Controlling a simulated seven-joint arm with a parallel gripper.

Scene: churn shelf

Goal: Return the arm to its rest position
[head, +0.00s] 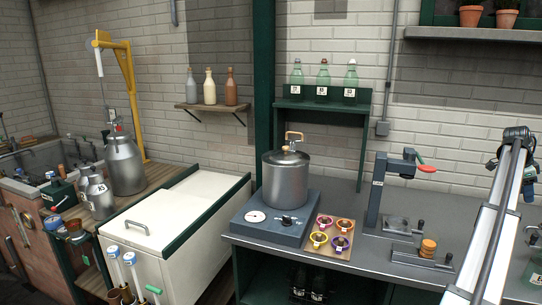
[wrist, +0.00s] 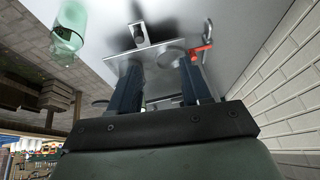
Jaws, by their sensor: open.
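My gripper (wrist: 163,78) shows in the wrist view with its two dark blue fingers apart. I see nothing held between them. A metal fixture (wrist: 168,55) with a round disc shows beyond the fingertips; I cannot tell how far off it is. I cannot make out the fingers there.
A lever press (head: 375,190) with a red handle stands left of my arm. A clamp (head: 425,255) holding an orange-brown piece is nearer. A steel pot (head: 285,180) stands on a blue-grey base. A green glass vessel (wrist: 68,30) is near the gripper's left.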

